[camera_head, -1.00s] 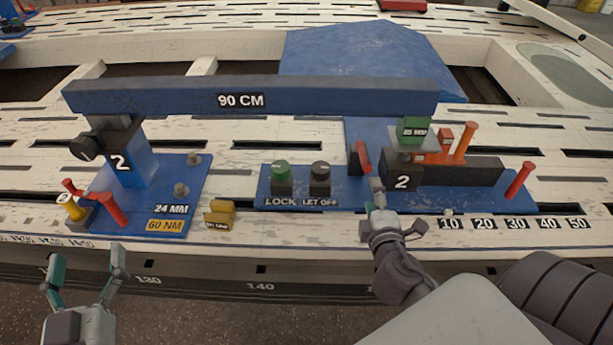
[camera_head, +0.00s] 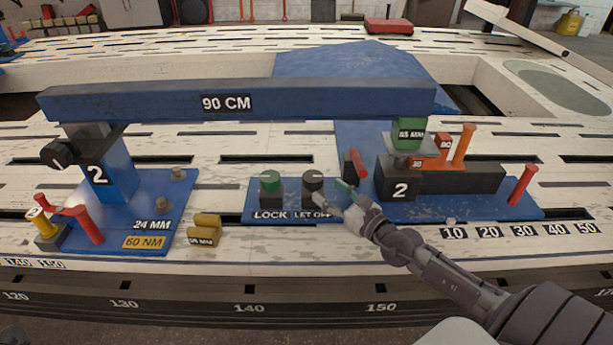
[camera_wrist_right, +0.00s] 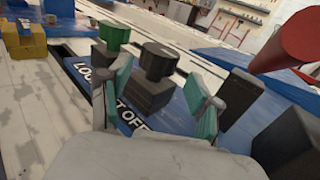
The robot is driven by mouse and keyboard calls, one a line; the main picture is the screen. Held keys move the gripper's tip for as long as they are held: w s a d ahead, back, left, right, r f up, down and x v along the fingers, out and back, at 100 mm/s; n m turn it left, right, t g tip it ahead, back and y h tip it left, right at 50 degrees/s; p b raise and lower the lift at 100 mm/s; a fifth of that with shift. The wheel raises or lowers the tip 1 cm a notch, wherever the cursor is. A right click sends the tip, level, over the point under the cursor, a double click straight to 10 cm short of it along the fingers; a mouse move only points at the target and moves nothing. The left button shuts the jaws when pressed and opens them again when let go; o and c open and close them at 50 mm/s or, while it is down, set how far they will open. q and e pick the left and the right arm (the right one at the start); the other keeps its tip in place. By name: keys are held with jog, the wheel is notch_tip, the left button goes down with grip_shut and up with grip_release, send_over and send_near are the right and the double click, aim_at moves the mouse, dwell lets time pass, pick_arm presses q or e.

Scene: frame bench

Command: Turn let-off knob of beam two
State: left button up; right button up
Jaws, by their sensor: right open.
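The black let-off knob (camera_head: 313,181) stands on a dark block on the blue plate of beam two, behind the LET OFF label. It also shows in the right wrist view (camera_wrist_right: 158,62), between and beyond the fingertips. My right gripper (camera_head: 332,195) is open at the knob's front right, and no contact shows. In the right wrist view its two green-padded fingers (camera_wrist_right: 158,108) are spread, with the LET OFF label below. The blue 90 CM beam (camera_head: 300,99) spans above and behind.
The green LOCK knob (camera_head: 270,181) stands just left of the let-off knob. A red-tipped lever (camera_head: 358,166) and the black block marked 2 (camera_head: 440,180) stand to the right. A yellow block (camera_head: 205,228) sits left of the plate. The white bench strip in front is clear.

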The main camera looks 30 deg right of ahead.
aim_at(306, 175)
jog(key=w, duration=0.3)
jog(key=w+a+b, duration=0.1)
jog(key=w, duration=0.2)
jog(key=w+b, duration=0.1)
jog(key=w, duration=0.2)
jog(key=shift+a, duration=0.2)
jog(key=shift+w, duration=0.1)
jog(key=c, duration=1)
jog(key=shift+f, duration=0.1)
